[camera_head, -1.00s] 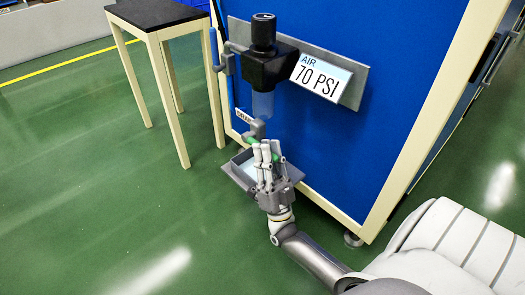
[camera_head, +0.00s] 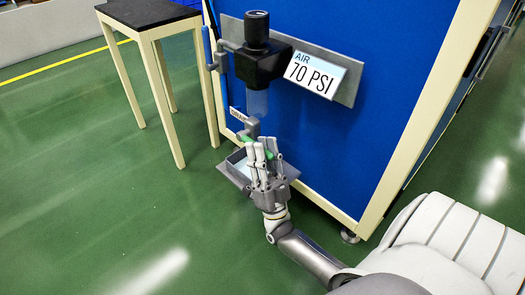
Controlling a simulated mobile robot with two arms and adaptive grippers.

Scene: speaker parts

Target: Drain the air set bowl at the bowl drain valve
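The air set (camera_head: 260,62) is a black regulator with a dark knob, mounted on a grey plate on a blue panel. Its clear bowl (camera_head: 257,103) hangs below the black body. Under the bowl is a grey drain valve (camera_head: 250,129) with a green part (camera_head: 270,142) beside my fingers. My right gripper (camera_head: 263,152) is up at the valve, its pale fingers pointing upward in front of the green part. The fingers cover part of the valve, and I cannot tell whether they touch or grip it. My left gripper is out of view.
A grey tray (camera_head: 234,172) sits under the valve, partly behind my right gripper. A "70 PSI" sign (camera_head: 313,75) is to the right of the regulator. A black-topped table (camera_head: 147,13) stands at the left. The green floor (camera_head: 80,200) is clear in front.

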